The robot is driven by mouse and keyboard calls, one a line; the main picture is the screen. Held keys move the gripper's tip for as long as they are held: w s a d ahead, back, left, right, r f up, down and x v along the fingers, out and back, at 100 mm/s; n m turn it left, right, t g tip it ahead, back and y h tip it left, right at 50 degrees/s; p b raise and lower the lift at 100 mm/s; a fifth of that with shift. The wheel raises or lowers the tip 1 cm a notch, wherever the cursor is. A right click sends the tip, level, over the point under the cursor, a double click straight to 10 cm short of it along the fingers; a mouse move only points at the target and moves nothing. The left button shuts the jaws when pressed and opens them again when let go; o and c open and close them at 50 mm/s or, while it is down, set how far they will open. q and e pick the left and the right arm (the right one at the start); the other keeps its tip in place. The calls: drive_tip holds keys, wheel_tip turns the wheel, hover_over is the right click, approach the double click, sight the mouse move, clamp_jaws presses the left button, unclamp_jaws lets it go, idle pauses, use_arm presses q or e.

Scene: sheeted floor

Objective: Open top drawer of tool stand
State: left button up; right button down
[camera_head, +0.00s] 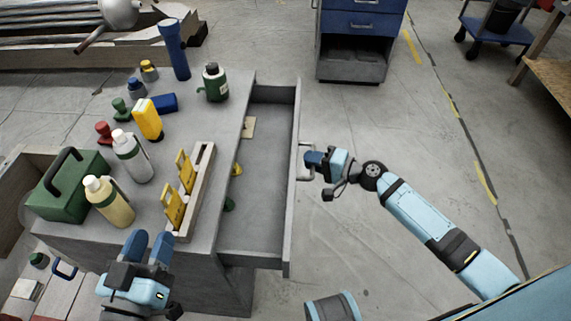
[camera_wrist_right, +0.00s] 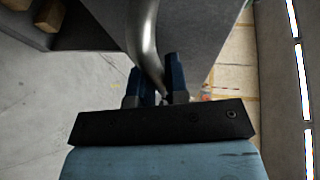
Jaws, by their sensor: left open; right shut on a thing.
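The grey tool stand (camera_head: 222,130) is at the left in the head view. Its top drawer (camera_head: 262,175) is pulled out to the right, and its inside shows, with a few small items in it. The drawer's metal handle (camera_head: 305,158) is on its right front face. My right gripper (camera_head: 312,158) is at the handle, and in the right wrist view its blue fingers (camera_wrist_right: 157,88) are closed around the curved metal bar (camera_wrist_right: 146,45). My left gripper (camera_head: 150,248) is open and empty near the stand's front edge, below the yellow-topped bottle.
On the stand are a green toolbox (camera_head: 68,190), bottles (camera_head: 130,155), a wooden rack (camera_head: 195,190), a blue flashlight (camera_head: 174,50) and a green canister (camera_head: 214,82). A blue cabinet (camera_head: 358,40) stands at the back.

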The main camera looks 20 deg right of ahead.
use_arm(q)
drive_tip(key=shift+d+f+h+b, duration=0.4)
drive_tip(key=shift+d+h+b, duration=0.35)
drive_tip(key=shift+b, duration=1.25)
use_arm(e)
drive_tip(key=s+d, duration=0.4)
drive_tip(key=d, duration=0.6)
drive_tip(key=shift+s+d, duration=0.25)
drive_tip(key=shift+d, duration=0.1)
drive_tip(key=c, duration=1.1)
unclamp_jaws()
drive_tip(key=shift+c, duration=0.2)
use_arm(q)
drive_tip(key=shift+m, duration=0.3)
drive_tip(key=r+p, duration=0.1)
drive_tip(key=r+t+p, duration=0.1)
drive_tip(key=r, duration=0.1)
drive_tip(key=shift+s+a+r+t, duration=0.15)
drive_tip(key=shift+a+r+t, duration=0.05)
drive_tip(key=shift+r+t, duration=0.1)
use_arm(e)
drive_tip(key=v, duration=1.3)
drive_tip(key=shift+s+d+r, duration=0.2)
drive_tip(key=shift+s+d, duration=0.05)
drive_tip(key=shift+d, duration=0.05)
